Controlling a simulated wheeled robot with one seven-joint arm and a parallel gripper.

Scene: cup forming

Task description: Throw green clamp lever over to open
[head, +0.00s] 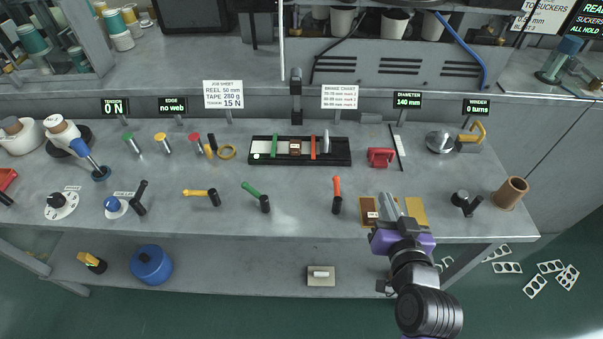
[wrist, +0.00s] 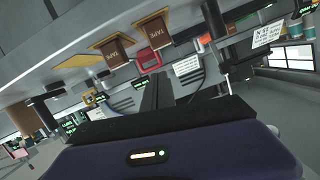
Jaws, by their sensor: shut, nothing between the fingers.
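The green clamp lever (head: 252,190) stands on the bench left of centre in the head view. Its green handle slants up and to the left from a black pivot (head: 265,204). My gripper (head: 389,206) is well to the right of it, over the bench's front edge by a brown block. The gripper is shut and empty, and the lever is clear of it. In the wrist view the shut fingers (wrist: 157,92) point up at mid-picture. I cannot make out the green lever there.
A yellow lever (head: 197,193) is left of the green one and an orange lever (head: 337,190) is right of it, between it and my gripper. A black rack (head: 345,158) lies behind. Bare bench lies between the levers.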

